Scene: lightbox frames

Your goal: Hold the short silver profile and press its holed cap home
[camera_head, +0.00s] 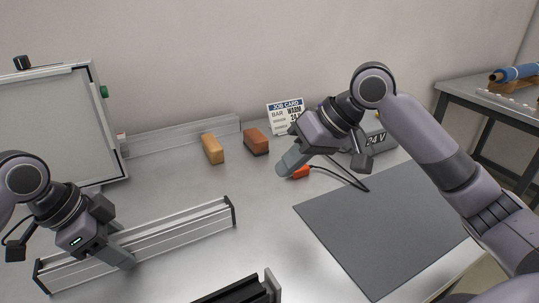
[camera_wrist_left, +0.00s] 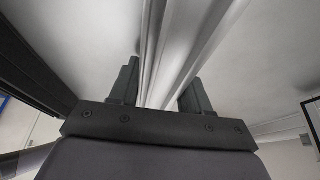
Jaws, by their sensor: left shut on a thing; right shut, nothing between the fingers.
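The silver profile (camera_head: 180,235) lies slanted across the left front of the table. It has a dark cap at its right end (camera_head: 232,210) and a dark piece at its left end (camera_head: 39,277); holes in either are too small to make out. My left gripper (camera_head: 122,258) is shut on the profile left of its middle. In the left wrist view the profile (camera_wrist_left: 180,50) runs between the two dark fingers (camera_wrist_left: 158,95). My right gripper (camera_head: 288,164) is shut and empty, above the table beside an orange connector (camera_head: 300,172), well away from the right end cap.
A long silver profile (camera_head: 185,136) lies along the wall. Yellow (camera_head: 212,149) and brown (camera_head: 256,142) blocks, a job card (camera_head: 285,115) and a 24 V box (camera_head: 380,138) stand behind. A grey mat (camera_head: 385,225) lies right. A black profile (camera_head: 240,292) is at the front.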

